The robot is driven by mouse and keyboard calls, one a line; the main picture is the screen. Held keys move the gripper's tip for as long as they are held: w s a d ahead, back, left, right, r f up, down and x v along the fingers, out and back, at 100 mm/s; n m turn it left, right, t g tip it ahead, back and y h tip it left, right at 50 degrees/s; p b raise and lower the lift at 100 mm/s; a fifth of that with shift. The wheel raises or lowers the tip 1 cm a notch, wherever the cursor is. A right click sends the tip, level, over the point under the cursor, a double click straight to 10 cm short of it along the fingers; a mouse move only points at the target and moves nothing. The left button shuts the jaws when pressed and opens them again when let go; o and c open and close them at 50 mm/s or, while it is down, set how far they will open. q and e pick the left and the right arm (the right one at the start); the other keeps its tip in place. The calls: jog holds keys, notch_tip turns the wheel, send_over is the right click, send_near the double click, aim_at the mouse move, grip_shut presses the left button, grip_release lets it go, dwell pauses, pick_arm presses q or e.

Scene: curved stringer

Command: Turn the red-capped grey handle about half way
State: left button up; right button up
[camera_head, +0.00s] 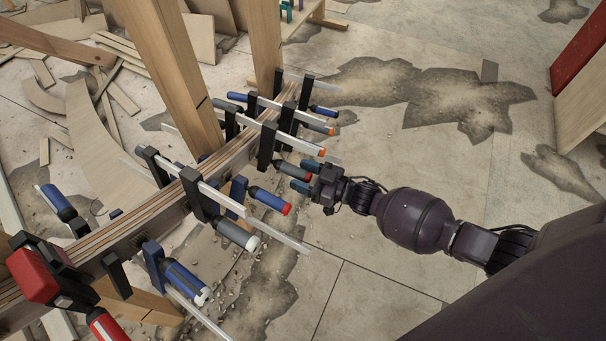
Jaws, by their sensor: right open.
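The grey handle (290,169) with a red cap belongs to a bar clamp on the curved stringer (240,150), and points to the right, slightly toward me. My right gripper (307,176) is open, with its blue-tipped fingers on either side of the handle's capped end. I cannot tell whether the fingers touch it. The gripper's fingers and body partly cover the cap. My left gripper is not in view.
Close by are a blue handle with a red cap (270,200) and a grey handle with a white cap (237,235). More clamps line the stringer. Wooden posts (172,75) stand behind. Open concrete floor (420,160) lies to the right.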

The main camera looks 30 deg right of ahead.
jog(key=shift+c, duration=0.5)
jog(key=c, duration=0.8)
jog(key=shift+m, duration=0.3)
jog(key=shift+m+g+y, duration=0.3)
jog(key=shift+m, duration=0.9)
jog(key=m+y, duration=0.1)
jog(key=m, duration=0.3)
jog(key=shift+f+m, duration=0.1)
jog(key=shift+m, duration=0.2)
jog(key=m+y+b, duration=0.1)
jog(key=m, duration=0.3)
jog(key=shift+s, duration=0.1)
jog(key=m, duration=0.4)
jog(key=shift+y, duration=0.4)
